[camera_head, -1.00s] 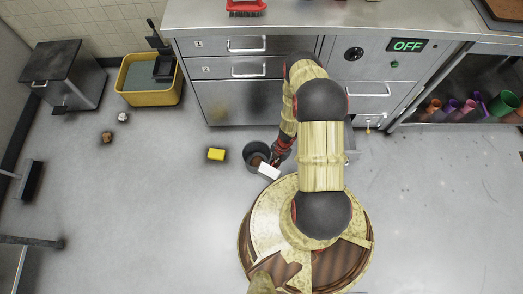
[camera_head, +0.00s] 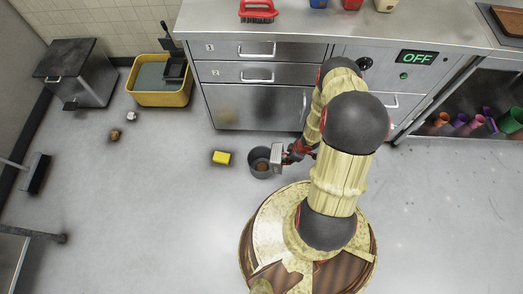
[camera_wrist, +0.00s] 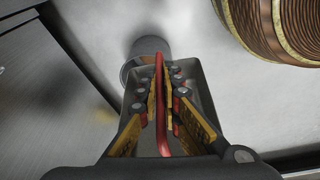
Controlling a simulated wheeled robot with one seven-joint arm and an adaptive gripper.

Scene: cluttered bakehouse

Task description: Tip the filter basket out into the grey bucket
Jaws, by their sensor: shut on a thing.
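The grey bucket (camera_head: 251,164) stands on the floor left of my arm, with some brown stuff visible inside. My gripper (camera_head: 288,156) is just right of it, shut on the filter basket (camera_head: 276,155). The basket is a light grey metal box, seen at the bucket's right rim and looking turned on its side. In the wrist view its red handle (camera_wrist: 160,75) runs between the finger pads, and the basket (camera_wrist: 197,82) lies behind them. The bucket (camera_wrist: 146,48) shows partly beyond the basket.
A yellow mop bucket (camera_head: 160,98) and a grey bin (camera_head: 75,75) stand at the back left. Steel drawers (camera_head: 255,106) stand behind.

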